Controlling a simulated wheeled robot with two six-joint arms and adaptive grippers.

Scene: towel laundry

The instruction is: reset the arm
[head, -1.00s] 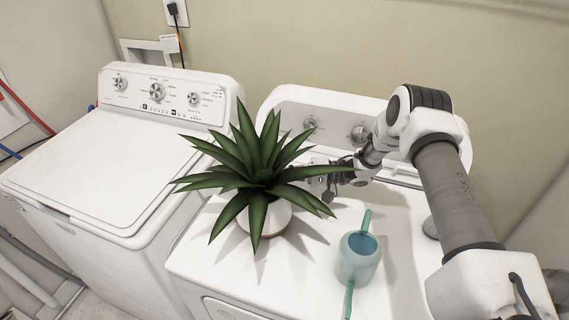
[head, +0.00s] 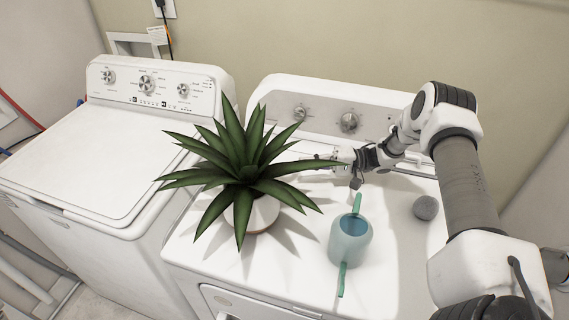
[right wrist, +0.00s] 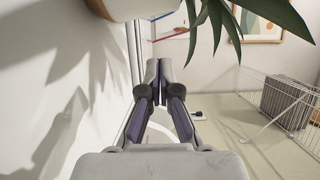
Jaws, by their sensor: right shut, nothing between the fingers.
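My right arm reaches in from the right in the head view, over the white dryer (head: 195,262). Its gripper (head: 338,164) is behind the potted plant (head: 245,170), near the dryer's control panel, and leaf tips partly cover it. In the right wrist view the gripper's two fingers (right wrist: 158,72) are together, with nothing between them. The plant's pot (right wrist: 125,8) and leaves show above the fingers there, apart from them. My left gripper is in neither view.
A teal watering can (head: 349,243) stands on the dryer right of the plant. A grey ball (head: 426,207) lies near my right arm. A white washer (head: 85,165) stands at left. A wire basket (right wrist: 290,102) shows in the wrist view.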

